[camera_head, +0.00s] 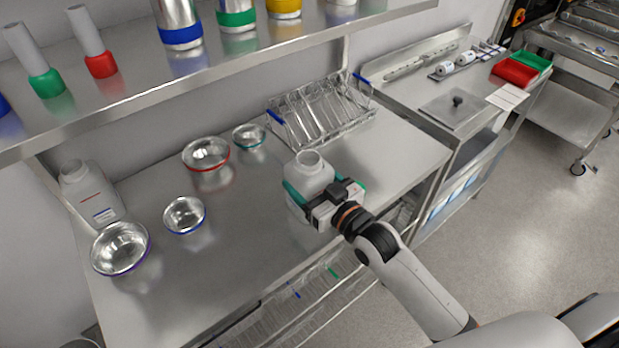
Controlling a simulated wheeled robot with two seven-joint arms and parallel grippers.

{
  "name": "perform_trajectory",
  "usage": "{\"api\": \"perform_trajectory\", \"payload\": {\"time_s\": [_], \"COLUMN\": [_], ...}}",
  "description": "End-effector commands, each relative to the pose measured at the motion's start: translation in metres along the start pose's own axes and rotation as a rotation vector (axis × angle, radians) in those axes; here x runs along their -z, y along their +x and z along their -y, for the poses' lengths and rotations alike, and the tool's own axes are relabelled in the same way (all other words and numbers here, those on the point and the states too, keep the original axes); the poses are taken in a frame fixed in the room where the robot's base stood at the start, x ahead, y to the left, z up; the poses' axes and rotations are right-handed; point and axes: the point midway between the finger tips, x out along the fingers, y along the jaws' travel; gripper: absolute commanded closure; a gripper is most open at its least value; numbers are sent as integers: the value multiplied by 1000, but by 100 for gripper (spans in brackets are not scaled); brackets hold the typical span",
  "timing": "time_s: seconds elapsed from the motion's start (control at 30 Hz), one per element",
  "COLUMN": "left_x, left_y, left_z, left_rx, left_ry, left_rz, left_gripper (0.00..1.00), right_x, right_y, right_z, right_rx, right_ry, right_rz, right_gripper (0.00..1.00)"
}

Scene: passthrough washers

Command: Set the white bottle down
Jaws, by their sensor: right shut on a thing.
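A white open-necked bottle (309,168) is upright over the right part of the steel table (235,258). My right gripper (310,192) is shut on it, with its green-tipped fingers on either side of the body. I cannot tell whether the bottle's base touches the table, because the gripper hides part of it. A second white bottle (88,190) with a printed label stands at the table's left back. My left gripper is not in view.
Steel bowls stand on the table: red-rimmed (206,154), green-rimmed (249,136), blue-rimmed (184,215) and purple-rimmed (121,248). A wire basket (322,110) is behind the held bottle. An upper shelf (215,70) overhangs the back. The table's front middle is clear.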

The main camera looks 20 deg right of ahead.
Motion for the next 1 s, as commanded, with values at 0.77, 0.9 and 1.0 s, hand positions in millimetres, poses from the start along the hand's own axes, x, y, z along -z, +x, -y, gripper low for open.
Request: {"api": "perform_trajectory", "payload": {"time_s": [0.77, 0.9, 1.0], "left_x": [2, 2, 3], "left_y": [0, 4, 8], "left_z": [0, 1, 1], "left_rx": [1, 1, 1], "left_ry": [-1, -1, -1], "left_rz": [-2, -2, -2], "left_gripper": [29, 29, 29], "right_x": [0, 2, 3], "right_y": [0, -14, -33], "right_z": [0, 0, -1], "right_rx": [0, 0, -1], "right_ry": [1, 1, 1], "right_rz": [1, -2, -3], "right_gripper": [2, 2, 2]}}
